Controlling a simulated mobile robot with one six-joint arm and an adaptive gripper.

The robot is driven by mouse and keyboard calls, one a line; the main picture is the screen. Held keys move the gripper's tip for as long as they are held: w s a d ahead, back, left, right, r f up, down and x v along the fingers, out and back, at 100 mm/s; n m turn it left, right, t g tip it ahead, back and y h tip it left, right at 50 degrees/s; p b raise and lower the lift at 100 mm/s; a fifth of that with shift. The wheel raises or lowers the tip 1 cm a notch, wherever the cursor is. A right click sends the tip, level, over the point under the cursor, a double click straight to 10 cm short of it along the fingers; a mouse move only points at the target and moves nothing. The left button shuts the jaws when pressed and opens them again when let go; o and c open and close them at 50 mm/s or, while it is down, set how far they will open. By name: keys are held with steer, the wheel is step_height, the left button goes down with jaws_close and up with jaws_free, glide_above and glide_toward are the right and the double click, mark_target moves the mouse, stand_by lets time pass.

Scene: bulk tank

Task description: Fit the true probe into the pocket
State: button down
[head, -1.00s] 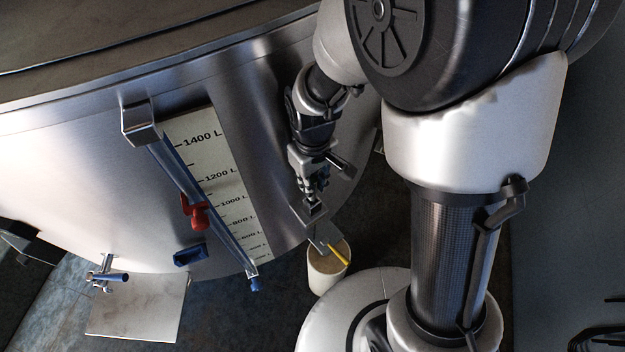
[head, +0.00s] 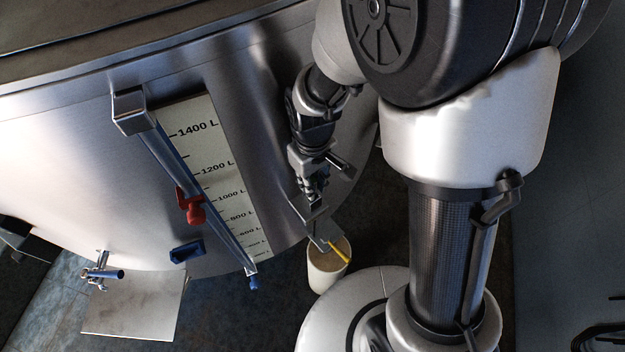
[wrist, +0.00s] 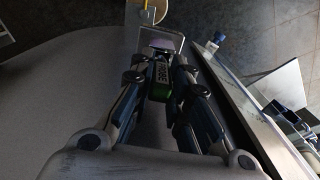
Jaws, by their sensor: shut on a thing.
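My gripper (wrist: 160,80) is shut on a dark and green probe (wrist: 160,82) with pale lettering, of which "OBE" can be read. In the head view my gripper (head: 314,193) hangs beside the tank wall, and the probe is mostly hidden by the fingers. A metal bracket (wrist: 170,37) lies just beyond the fingertips in the wrist view, and it also shows under my gripper in the head view (head: 311,208). It may be the pocket; I cannot tell whether the probe touches it or enters it.
A pale bucket (head: 328,274) with a yellow stick (head: 339,252) stands below the bracket. The steel tank (head: 60,170) carries a litre scale (head: 215,180), a gauge tube with a red clamp (head: 190,207), a blue part (head: 187,251) and a tap (head: 103,272). My column stands at the right.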

steer(key=shift+f+b, duration=0.65)
steer(key=shift+f, duration=0.25)
steer(key=c, duration=1.4)
jaws_free()
steer(key=shift+c, duration=0.2)
steer(key=shift+r, duration=0.1)
step_height(320, 180, up, 12)
steer(key=shift+f, duration=0.1)
steer(key=s+d+f+m+t+b, duration=0.1)
steer(key=s+d+m+t+b, duration=0.3)
steer(key=s+d+b, duration=0.6)
steer(key=s+m+b, duration=0.1)
steer(key=s+m, duration=0.1)
steer(key=s, duration=0.1)
steer(key=shift+s+d+t, duration=0.15)
steer(key=shift+d+t, duration=0.15)
steer(key=shift+d, duration=0.1)
